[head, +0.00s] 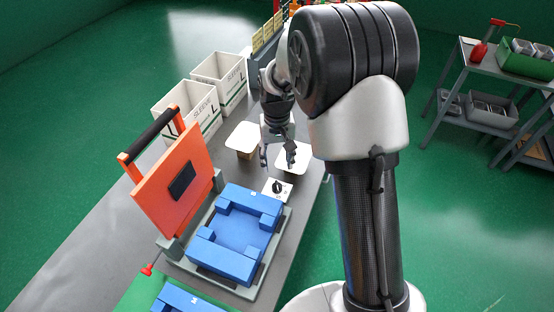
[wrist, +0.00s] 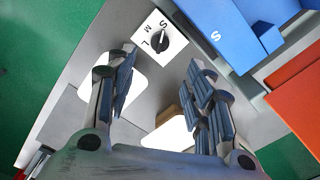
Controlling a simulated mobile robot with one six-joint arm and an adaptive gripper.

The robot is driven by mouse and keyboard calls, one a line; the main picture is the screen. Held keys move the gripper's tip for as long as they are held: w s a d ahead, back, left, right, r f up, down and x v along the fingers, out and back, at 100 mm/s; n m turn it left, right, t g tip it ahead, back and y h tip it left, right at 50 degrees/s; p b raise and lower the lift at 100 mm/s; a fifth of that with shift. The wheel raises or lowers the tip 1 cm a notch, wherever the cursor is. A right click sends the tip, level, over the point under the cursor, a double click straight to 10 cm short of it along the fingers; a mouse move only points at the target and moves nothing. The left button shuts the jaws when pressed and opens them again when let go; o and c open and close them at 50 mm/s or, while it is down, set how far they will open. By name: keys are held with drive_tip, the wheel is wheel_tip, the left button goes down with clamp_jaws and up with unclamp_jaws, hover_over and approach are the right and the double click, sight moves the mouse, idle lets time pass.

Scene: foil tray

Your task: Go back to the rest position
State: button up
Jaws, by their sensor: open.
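My gripper (head: 277,158) hangs over the grey bench at the end of my arm, pointing down. Its two fingers are spread apart with nothing between them; they also show open in the wrist view (wrist: 162,65). A white-topped tray (head: 297,159) is beside and partly behind the right finger. A second white-topped tray (head: 243,135), with a tan side, stands to the left of the gripper. White tops also show near the left finger (wrist: 122,75) and between the fingers (wrist: 168,136) in the wrist view. Height above them is hard to tell.
A selector plate with a black knob (head: 277,188) is in front of the gripper. A blue mould (head: 235,232) with a raised orange lid (head: 160,190) stands nearer. White boxes (head: 183,108) labelled SLEEVE line the bench's far left. A shelf unit (head: 492,66) stands far right across green floor.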

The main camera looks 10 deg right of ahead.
drive_tip(key=s+r+t+b, duration=0.1)
drive_tip(key=s+r+t, duration=0.1)
drive_tip(key=s+r, duration=1.1)
drive_tip(key=s+r+n+t+b, duration=0.1)
drive_tip(key=s+r, duration=0.3)
drive_tip(key=s, duration=1.1)
drive_tip(key=shift+d+r+t, duration=0.15)
drive_tip(key=shift+d+t, duration=0.1)
drive_tip(key=shift+t, duration=0.55)
